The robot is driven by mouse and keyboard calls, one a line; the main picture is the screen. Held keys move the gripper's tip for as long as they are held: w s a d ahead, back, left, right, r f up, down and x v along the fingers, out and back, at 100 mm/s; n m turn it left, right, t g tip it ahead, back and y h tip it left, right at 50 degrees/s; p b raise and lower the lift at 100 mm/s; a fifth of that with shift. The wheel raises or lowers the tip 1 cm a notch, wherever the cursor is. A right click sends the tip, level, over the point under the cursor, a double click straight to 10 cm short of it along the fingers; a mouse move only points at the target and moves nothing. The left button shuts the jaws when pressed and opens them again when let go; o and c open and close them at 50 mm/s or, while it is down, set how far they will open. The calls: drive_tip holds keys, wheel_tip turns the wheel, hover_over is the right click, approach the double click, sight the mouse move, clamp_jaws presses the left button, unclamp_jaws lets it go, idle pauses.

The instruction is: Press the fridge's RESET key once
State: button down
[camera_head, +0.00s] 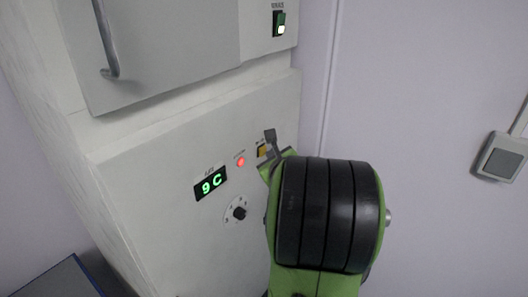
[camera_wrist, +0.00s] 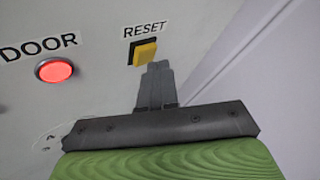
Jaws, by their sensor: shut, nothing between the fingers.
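The yellow RESET key (camera_wrist: 145,53) sits in a black frame on the fridge's pale front panel, under the printed word RESET. In the head view the key (camera_head: 262,151) is partly hidden by my gripper (camera_head: 270,136). In the wrist view the closed fingertips of my gripper (camera_wrist: 158,68) are just below and right of the key, overlapping its lower edge in the picture. The fingers are shut with nothing between them. I cannot tell whether the tips touch the key.
A lit red DOOR light (camera_wrist: 54,70) is left of the key. A green display (camera_head: 211,183) reads "9 C", with a black knob (camera_head: 239,212) below it. A green-lit rocker switch (camera_head: 280,23) and a door handle (camera_head: 107,40) are above. A grey wall switch (camera_head: 500,157) is at right.

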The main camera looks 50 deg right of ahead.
drive_tip(key=shift+w, duration=0.45)
idle(0.3)
drive_tip(key=shift+s, duration=0.85)
drive_tip(key=shift+b, duration=0.3)
drive_tip(key=s, duration=0.1)
drive_tip(key=s+b, duration=0.1)
drive_tip(key=s, duration=0.1)
drive_tip(key=s+b, duration=0.1)
drive_tip(key=s, duration=0.1)
drive_tip(key=shift+d, duration=0.25)
idle(0.3)
